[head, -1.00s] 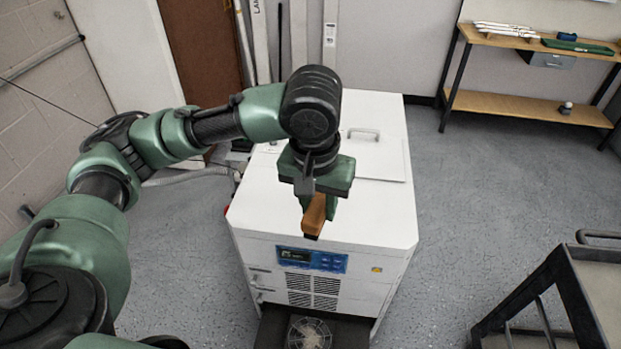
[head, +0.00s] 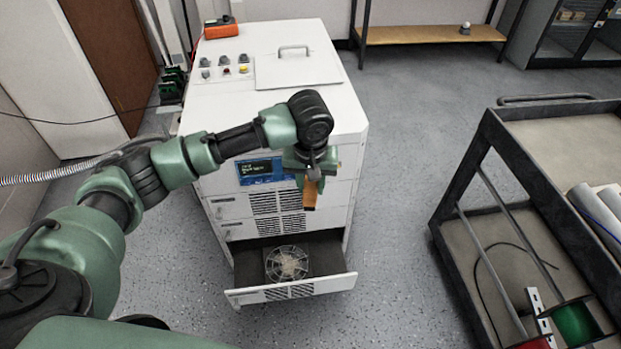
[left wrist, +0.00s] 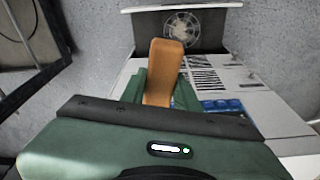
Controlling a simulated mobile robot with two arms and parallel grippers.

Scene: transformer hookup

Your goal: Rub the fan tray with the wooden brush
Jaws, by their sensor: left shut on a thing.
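The fan tray (head: 246,297) is pulled out as an open drawer at the bottom front of the white cabinet. Its round fan (head: 287,263) has a wire guard with pale, dusty-looking patches. The fan also shows at the top of the left wrist view (left wrist: 181,28). My left gripper (head: 311,178) is shut on the wooden brush (left wrist: 163,68), whose orange-brown wood also shows below it in the head view (head: 310,195). The brush is in front of the cabinet's upper front, above the tray and apart from it. Its bristles cannot be made out. My right gripper is not in view.
The white cabinet (head: 345,98) has a blue display panel, knobs and a lid handle on top. A dark cart (head: 560,112) with cable spools stands at the right. Open grey floor (head: 405,180) lies between them.

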